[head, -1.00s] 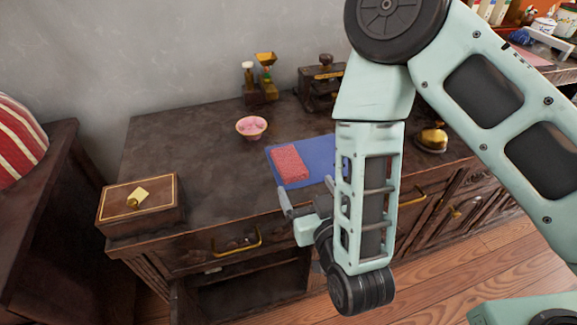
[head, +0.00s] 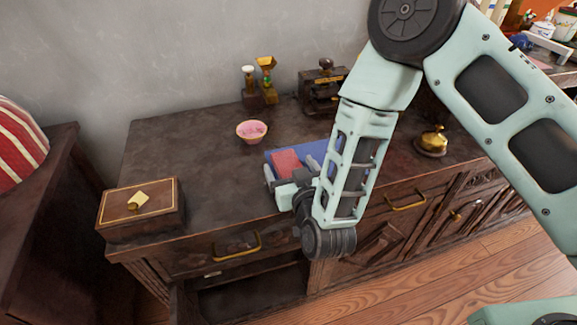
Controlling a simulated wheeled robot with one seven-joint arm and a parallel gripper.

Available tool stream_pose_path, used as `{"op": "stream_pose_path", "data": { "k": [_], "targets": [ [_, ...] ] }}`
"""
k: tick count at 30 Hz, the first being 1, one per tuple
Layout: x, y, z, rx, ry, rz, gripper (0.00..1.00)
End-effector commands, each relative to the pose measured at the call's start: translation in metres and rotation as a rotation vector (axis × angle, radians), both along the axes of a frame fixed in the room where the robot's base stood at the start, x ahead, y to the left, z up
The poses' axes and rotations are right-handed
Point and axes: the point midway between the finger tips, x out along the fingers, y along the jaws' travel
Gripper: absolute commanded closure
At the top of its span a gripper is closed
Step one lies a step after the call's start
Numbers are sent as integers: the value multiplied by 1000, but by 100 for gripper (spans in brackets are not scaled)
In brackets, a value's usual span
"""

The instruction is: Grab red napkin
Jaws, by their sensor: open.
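The red napkin (head: 286,160) is a folded red rectangle lying on a blue mat (head: 322,149) on top of the dark wooden cabinet. My gripper (head: 290,170) is at the near edge of the napkin, with its fingers spread apart, one to the left of the napkin and one to the right. The near part of the napkin is hidden behind the gripper. I cannot tell whether the fingers touch it. My arm covers the right part of the blue mat.
A pink-filled bowl (head: 252,132) stands behind and left of the mat. A wooden box (head: 141,208) is at the front left. A brass bell (head: 433,139) is to the right. A small scale (head: 266,80) and a dark metal device (head: 321,88) stand at the back.

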Motion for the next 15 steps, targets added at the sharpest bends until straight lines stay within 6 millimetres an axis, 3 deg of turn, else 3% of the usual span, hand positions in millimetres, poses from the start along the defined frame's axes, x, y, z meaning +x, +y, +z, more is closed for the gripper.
{"op": "stream_pose_path", "data": {
  "k": [2, 3, 8, 15],
  "targets": [
    [0, 0, 0, 0, 0, 0, 17],
    [0, 0, 0, 0, 0, 0, 23],
    [0, 0, 0, 0, 0, 0, 67],
    [-1, 0, 0, 1, 0, 0, 68]
  ]
}}
